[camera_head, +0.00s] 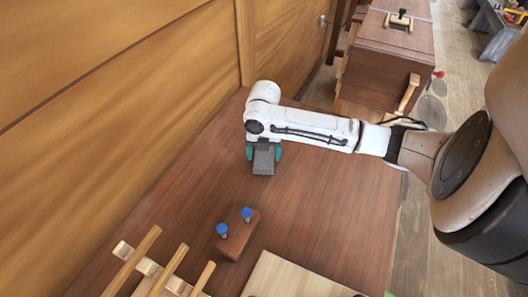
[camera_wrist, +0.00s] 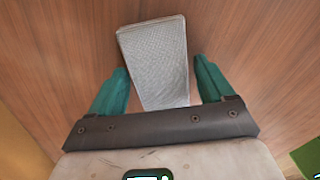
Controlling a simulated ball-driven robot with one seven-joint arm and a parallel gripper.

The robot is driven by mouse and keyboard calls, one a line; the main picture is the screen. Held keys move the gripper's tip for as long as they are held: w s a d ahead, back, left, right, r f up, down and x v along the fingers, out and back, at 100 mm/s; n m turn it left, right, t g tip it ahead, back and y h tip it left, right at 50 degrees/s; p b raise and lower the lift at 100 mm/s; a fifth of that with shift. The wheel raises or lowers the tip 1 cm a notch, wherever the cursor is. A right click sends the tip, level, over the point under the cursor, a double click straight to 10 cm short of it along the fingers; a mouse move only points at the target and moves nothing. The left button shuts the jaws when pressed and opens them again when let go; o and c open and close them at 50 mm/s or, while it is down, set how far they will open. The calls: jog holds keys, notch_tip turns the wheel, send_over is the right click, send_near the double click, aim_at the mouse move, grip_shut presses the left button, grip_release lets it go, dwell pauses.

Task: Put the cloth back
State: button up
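The cloth (camera_wrist: 154,58) looks like a flat grey, finely textured rectangle in the wrist view. It lies over the brown wood surface (camera_head: 318,215), ahead of and between the two teal fingers. My gripper (camera_wrist: 162,84) is open, with a visible gap between each finger and the cloth's sides. The cloth's near end reaches between the fingers toward the dark palm bar. In the head view my gripper (camera_head: 264,155) points down over the far part of the bench, close to the wooden wall.
A small brown block with two blue-topped pegs (camera_head: 237,233) stands nearer on the bench. A wooden rack with pale bars (camera_head: 165,270) is at the lower left, and a pale board (camera_head: 290,278) beside it. A brown chest (camera_head: 392,55) stands beyond. The bench's right middle is clear.

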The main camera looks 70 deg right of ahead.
aim_at(264, 154)
jog(key=shift+o, duration=1)
notch_tip(264, 154, up, 12)
jog(key=b, duration=0.1)
jog(key=shift+r, duration=0.2)
